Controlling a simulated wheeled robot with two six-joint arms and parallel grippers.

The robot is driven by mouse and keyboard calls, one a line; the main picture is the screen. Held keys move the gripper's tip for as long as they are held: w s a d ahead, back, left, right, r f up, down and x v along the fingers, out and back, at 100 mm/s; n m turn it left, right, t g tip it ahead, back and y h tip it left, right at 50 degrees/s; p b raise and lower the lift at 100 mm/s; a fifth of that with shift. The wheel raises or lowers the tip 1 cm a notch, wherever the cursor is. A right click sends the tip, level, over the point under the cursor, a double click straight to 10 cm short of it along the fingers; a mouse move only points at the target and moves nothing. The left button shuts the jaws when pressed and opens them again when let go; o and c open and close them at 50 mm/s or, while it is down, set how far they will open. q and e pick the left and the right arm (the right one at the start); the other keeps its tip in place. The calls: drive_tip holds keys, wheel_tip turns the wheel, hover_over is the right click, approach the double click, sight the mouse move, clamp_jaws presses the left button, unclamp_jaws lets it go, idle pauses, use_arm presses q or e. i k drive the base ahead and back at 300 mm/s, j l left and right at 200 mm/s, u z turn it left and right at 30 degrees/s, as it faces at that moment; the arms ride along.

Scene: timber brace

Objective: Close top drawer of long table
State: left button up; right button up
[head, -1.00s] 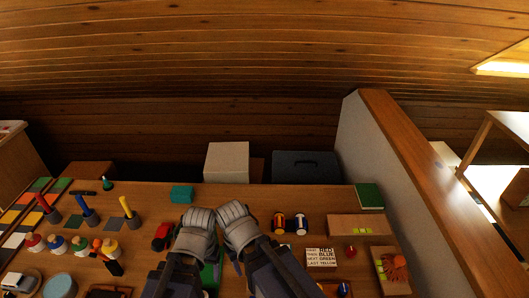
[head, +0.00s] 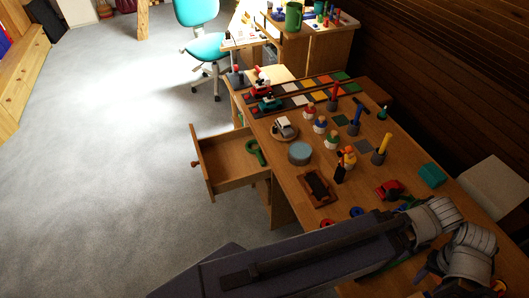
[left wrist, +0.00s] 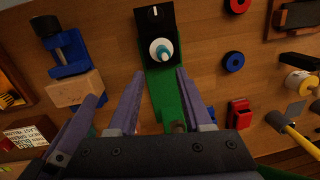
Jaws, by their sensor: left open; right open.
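The long table (head: 290,159) runs diagonally through the head view. Its wooden drawer (head: 230,189) stands pulled out from the near left side, with a small knob on its front. A green ring-shaped item (head: 256,152) lies inside. My left gripper (left wrist: 160,75) is open and empty above the tabletop, over a green strip with a dark block. Its fingers are hidden in the head view. My right gripper (head: 420,277) is over the right end of the table, largely hidden by its own wrist; it is open. Both grippers are well apart from the drawer.
The tabletop carries a round blue tin (head: 300,153), a white toy car (head: 285,127) and several tools and bottles. Carpet (head: 110,160) is clear left of the drawer. A teal chair (head: 205,45) stands beyond the table, near another desk. A wooden wall is at right.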

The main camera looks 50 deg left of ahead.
sight(226, 164)
drive_tip(key=k+j, duration=0.3)
drive_tip(key=j, duration=0.15)
drive_tip(key=k+j, duration=0.3)
drive_tip(key=j, duration=0.15)
drive_tip(key=u, duration=2)
drive_tip(key=j, duration=0.15)
drive_tip(key=z, duration=0.05)
